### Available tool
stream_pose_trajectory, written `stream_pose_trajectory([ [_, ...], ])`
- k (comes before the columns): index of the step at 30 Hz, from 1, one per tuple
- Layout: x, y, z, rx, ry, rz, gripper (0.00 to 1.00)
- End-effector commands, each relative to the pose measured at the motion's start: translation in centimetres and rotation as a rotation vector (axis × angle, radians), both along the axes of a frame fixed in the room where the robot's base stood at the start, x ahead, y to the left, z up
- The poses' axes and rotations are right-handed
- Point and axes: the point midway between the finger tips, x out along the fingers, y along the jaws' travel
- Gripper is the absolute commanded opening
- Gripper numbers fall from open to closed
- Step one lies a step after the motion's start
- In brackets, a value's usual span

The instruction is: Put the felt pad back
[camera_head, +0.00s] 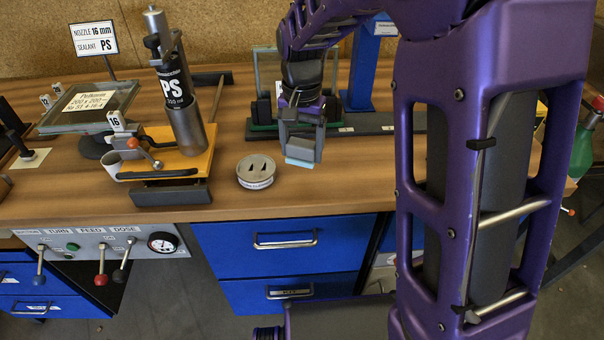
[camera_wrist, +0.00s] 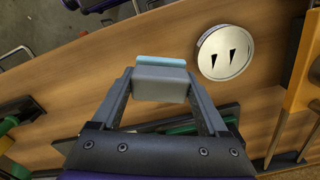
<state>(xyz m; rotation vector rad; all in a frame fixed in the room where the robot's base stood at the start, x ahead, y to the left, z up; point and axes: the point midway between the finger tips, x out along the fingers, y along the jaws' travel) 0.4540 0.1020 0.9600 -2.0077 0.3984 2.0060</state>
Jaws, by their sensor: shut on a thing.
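My gripper (camera_head: 302,143) is shut on a small grey block with a light blue face, which I take to be the felt pad (camera_head: 300,162). The pad is held above the wooden bench, blue face down. In the wrist view the pad (camera_wrist: 161,78) sits between the two fingertips, its light blue edge showing beyond the grey body. A round, pale tin (camera_head: 256,171) stands on the bench to the left of the gripper in the head view. Two dark pointed marks show on its top; its side label is too small to read. It also shows in the wrist view (camera_wrist: 226,51).
A sealant tool marked PS (camera_head: 177,95) stands on a yellow plate (camera_head: 185,155) to the left. A glass pane (camera_head: 92,105) lies on a stand at far left. A dark rail (camera_head: 375,125) runs behind the gripper. The bench front between gripper and edge is clear.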

Motion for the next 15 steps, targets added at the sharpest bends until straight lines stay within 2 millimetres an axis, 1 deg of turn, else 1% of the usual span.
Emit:
stream_pose_trajectory([
  [1, 0.0, 0.0, -0.7, -0.001, 0.001, 0.000, 0.33],
  [5, 0.0, 0.0, -2.0, 0.000, 0.002, -0.001, 0.33],
  [9, -0.1, -0.1, -4.4, -0.001, 0.003, 0.000, 0.33],
  [12, 0.0, -0.1, -5.7, -0.001, 0.001, 0.000, 0.33],
  [15, 0.0, -0.1, -6.2, 0.000, 0.000, 0.000, 0.33],
])
